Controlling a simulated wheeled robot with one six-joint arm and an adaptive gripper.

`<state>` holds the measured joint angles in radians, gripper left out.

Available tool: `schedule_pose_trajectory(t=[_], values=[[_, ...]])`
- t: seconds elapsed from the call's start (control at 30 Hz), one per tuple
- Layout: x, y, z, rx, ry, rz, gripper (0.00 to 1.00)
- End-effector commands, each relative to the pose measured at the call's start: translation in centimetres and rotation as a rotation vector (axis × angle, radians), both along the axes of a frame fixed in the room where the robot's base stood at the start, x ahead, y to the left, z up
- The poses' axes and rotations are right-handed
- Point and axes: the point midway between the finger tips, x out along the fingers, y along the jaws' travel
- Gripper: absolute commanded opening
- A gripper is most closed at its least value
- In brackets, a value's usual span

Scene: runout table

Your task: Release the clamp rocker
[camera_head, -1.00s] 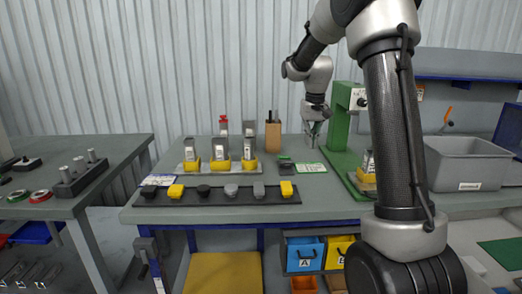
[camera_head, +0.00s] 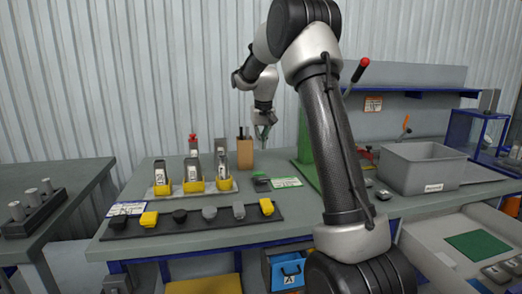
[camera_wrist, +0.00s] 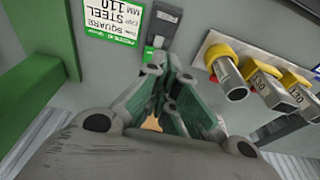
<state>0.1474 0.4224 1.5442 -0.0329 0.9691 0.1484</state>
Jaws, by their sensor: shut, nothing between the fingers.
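My gripper (camera_head: 264,134) hangs above the back of the table, fingers pointing down. In the wrist view my gripper (camera_wrist: 168,75) has its green-lined fingers together with nothing held. A small dark device with a green part (camera_head: 262,182) sits on the table below and in front of it. The wrist view shows a small grey and black device (camera_wrist: 162,24) just beyond the fingertips, apart from them; its lower part is hidden by the fingers. This may be the clamp rocker, but I cannot tell for sure or read its position.
A green-edged label (camera_head: 286,183) lies beside the device. Yellow holders (camera_head: 224,184) with grey pieces stand left, behind a dark strip (camera_head: 180,222) of coloured caps. A wooden block (camera_head: 245,154) is behind. A green machine (camera_head: 305,150) with a red-knobbed lever (camera_head: 363,64) stands right, near a grey bin (camera_head: 425,168).

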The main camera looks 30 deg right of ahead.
Motion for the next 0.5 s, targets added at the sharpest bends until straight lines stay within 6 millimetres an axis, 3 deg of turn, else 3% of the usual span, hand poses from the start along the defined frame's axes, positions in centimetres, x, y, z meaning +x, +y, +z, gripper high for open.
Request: schedule_pose_trajectory(t=[0.3,0.5], values=[[1.2,-0.4,-6.8,0.0,0.005,0.0,0.0],[1.1,-0.3,-10.0,0.001,0.004,0.0,0.0]])
